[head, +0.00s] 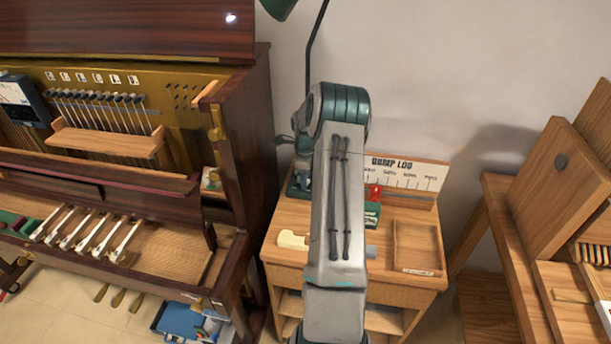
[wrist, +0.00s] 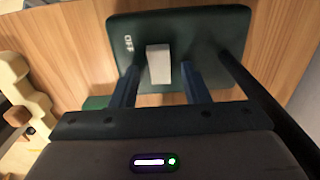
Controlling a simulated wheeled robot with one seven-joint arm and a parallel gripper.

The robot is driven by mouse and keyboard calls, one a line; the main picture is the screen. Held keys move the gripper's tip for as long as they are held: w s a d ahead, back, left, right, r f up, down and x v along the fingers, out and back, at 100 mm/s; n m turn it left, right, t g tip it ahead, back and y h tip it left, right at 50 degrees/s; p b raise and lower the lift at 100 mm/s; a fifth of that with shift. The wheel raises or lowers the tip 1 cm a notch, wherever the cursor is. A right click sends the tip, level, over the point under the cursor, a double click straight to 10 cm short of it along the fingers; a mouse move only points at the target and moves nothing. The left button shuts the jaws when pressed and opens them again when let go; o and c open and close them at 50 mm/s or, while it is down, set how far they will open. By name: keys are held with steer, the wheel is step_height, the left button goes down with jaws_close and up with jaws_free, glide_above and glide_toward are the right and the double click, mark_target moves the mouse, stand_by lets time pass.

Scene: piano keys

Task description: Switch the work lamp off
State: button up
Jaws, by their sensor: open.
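The work lamp's dark green base (wrist: 205,35) fills the upper middle of the wrist view. A pale rocker switch (wrist: 158,64) stands on it, with small white lettering to its left. My gripper (wrist: 160,72) is open and empty, its two dark fingers pointing at the base on either side of the switch. I cannot tell whether they touch the base. In the head view, the green lampshade (head: 280,8) is cut off by the top edge, on a thin dark stem (head: 315,45). My arm hides most of the gripper area there. Whether the lamp is lit is unclear.
A wooden side table (head: 413,212) bears a small tray (head: 417,245), a lettered board (head: 410,172) and a red-and-green item. An opened upright piano (head: 240,140) stands close on the left. Wooden furniture (head: 540,190) stands on the right. A dark rod (wrist: 265,100) runs along the wrist view's right side.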

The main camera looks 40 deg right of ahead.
jaws_close()
